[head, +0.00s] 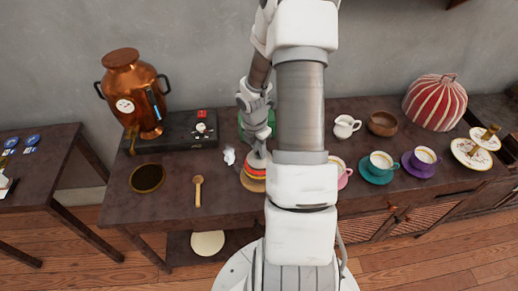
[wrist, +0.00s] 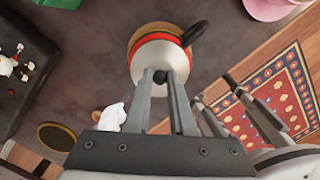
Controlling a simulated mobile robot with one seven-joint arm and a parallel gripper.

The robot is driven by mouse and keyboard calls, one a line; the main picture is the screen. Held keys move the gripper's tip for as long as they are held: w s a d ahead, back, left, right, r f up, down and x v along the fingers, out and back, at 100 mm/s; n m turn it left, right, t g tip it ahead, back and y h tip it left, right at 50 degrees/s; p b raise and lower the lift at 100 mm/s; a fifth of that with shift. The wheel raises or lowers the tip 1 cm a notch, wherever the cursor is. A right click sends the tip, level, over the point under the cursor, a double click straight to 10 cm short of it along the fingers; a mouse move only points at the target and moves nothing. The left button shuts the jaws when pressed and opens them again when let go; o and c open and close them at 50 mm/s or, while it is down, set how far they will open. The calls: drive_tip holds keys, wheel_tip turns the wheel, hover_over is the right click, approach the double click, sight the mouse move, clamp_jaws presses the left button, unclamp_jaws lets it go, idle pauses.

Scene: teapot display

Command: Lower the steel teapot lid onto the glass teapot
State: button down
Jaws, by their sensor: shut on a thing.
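My gripper (wrist: 160,82) is shut on the black knob (wrist: 159,75) of the steel lid (wrist: 160,54) in the wrist view. The pale, shiny lid is over the glass teapot (wrist: 160,36), which shows as a red band with a dark handle (wrist: 195,33) at upper right. In the head view, the lid (head: 257,161) is above the red teapot (head: 255,171), on a round wooden stand (head: 252,185). My arm covers part of the teapot. I cannot tell whether the lid touches the rim.
A small white object (head: 229,156) and a wooden spoon (head: 198,190) are to the left. A dark round dish (head: 147,178) and copper samovar (head: 135,92) are farther left. A pink saucer (head: 343,171) and teal cup and saucer (head: 376,168) are to the right.

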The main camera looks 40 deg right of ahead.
drive_tip(key=c, duration=0.7)
unclamp_jaws()
drive_tip(key=o, duration=0.6)
drive_tip(key=shift+r+p, duration=3.5)
drive_tip(key=shift+p, duration=0.05)
drive_tip(key=shift+r, duration=0.1)
